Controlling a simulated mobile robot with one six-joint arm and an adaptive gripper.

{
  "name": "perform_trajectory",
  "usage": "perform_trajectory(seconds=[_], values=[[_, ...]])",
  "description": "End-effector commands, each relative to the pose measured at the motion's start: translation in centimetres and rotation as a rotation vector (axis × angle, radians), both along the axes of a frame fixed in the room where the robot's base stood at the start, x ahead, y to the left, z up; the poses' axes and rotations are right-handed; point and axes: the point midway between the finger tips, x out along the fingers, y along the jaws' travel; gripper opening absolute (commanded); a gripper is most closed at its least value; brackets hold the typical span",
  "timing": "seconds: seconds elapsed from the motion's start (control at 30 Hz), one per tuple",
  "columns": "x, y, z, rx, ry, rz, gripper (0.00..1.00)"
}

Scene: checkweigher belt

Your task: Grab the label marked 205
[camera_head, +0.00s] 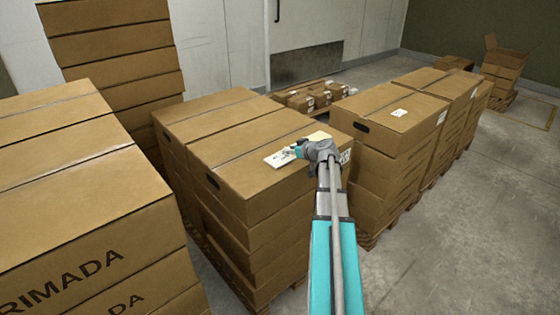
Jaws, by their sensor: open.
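A white label (279,158) lies on top of the middle carton stack (240,170), at the left of my gripper (295,151). A pale yellowish label (319,136) lies on the same carton top, just behind my wrist and partly hidden by it. Another white label (399,113) lies on the carton stack to the right. The print is too small to read, so I cannot tell which label is marked 205. My gripper is open, low over the carton top beside the first label. I cannot tell whether it touches the label.
A large carton stack (75,200) stands at the left front, and a taller one (115,55) behind it. Small cartons sit on a pallet (330,90) at the back. An open-topped carton stack (505,68) stands far right. The concrete floor (480,220) at the right is clear.

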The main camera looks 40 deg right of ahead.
Motion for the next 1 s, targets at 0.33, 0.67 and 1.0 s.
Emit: perform_trajectory(seconds=[0.33, 0.67, 1.0], values=[[0.74, 0.1, -0.31, 0.001, 0.0, 0.0, 0.45], [0.7, 0.04, -0.3, 0.001, 0.0, -0.001, 0.45], [0.67, 0.0, -0.3, 0.001, 0.0, -0.001, 0.0]])
